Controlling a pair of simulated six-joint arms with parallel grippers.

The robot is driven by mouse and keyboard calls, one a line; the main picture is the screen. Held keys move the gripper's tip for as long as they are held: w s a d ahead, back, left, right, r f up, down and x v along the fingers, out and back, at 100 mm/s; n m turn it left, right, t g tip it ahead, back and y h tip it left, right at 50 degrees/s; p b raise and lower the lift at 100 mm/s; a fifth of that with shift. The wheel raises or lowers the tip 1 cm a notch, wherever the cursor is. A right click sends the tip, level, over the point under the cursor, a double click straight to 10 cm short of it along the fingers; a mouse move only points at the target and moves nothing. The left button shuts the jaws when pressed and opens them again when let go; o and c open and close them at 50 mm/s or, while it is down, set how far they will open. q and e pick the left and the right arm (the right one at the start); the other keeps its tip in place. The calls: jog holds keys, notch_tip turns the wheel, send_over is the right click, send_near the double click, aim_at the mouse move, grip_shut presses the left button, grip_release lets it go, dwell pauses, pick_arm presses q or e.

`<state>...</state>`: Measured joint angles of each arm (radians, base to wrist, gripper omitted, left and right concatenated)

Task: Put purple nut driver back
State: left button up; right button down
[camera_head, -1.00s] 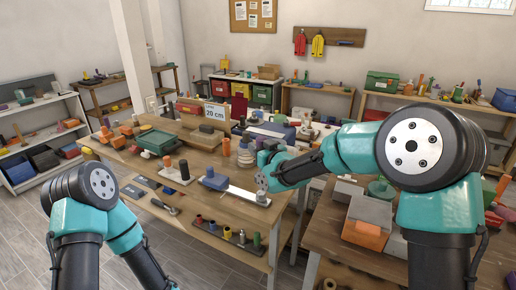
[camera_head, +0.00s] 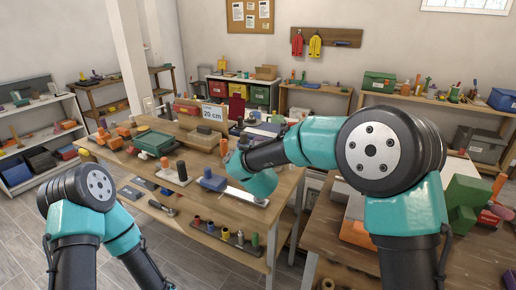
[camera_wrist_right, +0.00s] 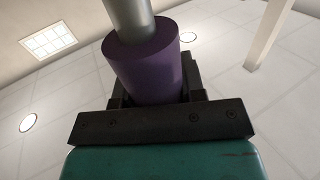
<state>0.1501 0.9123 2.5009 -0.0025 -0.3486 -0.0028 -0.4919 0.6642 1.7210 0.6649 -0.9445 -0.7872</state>
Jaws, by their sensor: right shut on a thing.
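The purple nut driver (camera_wrist_right: 148,62) fills the middle of the right wrist view, a thick purple handle with a grey metal shaft rising out of the top of the picture. My right gripper (camera_wrist_right: 156,92) is shut around the handle, its dark fingers on either side. In the head view my right arm reaches over the middle workbench, and its own links hide most of the gripper and the tool.
The workbench holds a blue block (camera_head: 211,181), a green tray (camera_head: 153,142), an orange-brown box (camera_head: 204,138) and a "20 cm" sign (camera_head: 214,113). A second table with a green object (camera_head: 467,198) stands at right.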

jog(key=shift+d+m+h, duration=0.1)
jog(key=shift+m+h, duration=0.4)
jog(key=shift+h, duration=0.3)
